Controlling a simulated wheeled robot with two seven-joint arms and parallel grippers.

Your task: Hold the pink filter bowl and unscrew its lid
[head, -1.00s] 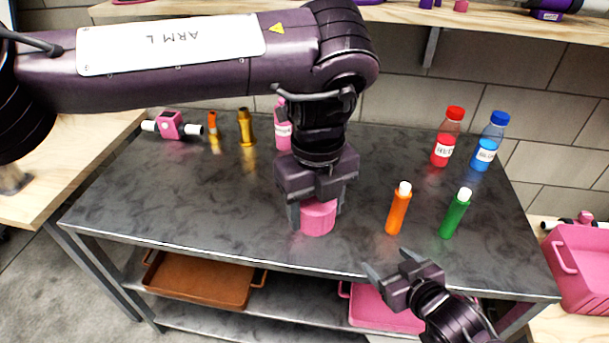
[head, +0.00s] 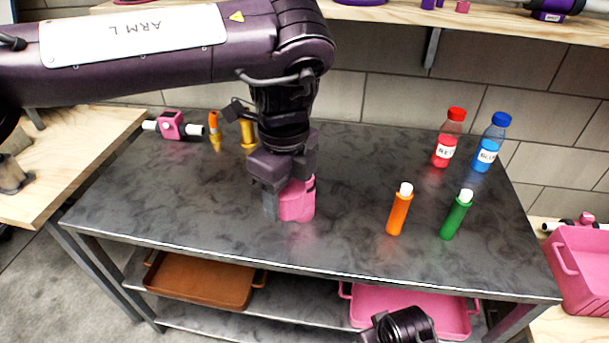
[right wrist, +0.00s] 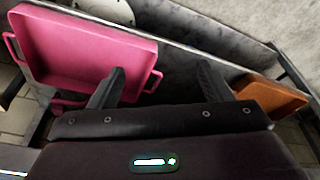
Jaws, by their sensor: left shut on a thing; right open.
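The pink filter bowl (head: 298,203) is at the front middle of the dark metal table in the head view. My left gripper (head: 290,192) reaches down from above and is shut on it, with a finger on each side. The gripper hides the bowl's upper part, so I cannot make out its lid. I cannot tell whether the bowl touches the table. My right gripper is low, in front of the table, its fingers out of the head view. In the right wrist view the right gripper (right wrist: 160,84) is open and empty, with its fingers apart.
On the table (head: 345,240) stand an orange bottle (head: 399,210), a green bottle (head: 455,215), a red bottle (head: 448,140) and a blue bottle (head: 489,143). A pink fitting with white pipe ends (head: 172,126) lies back left. A brown tray (head: 205,280) and pink tray (head: 425,305) are below.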

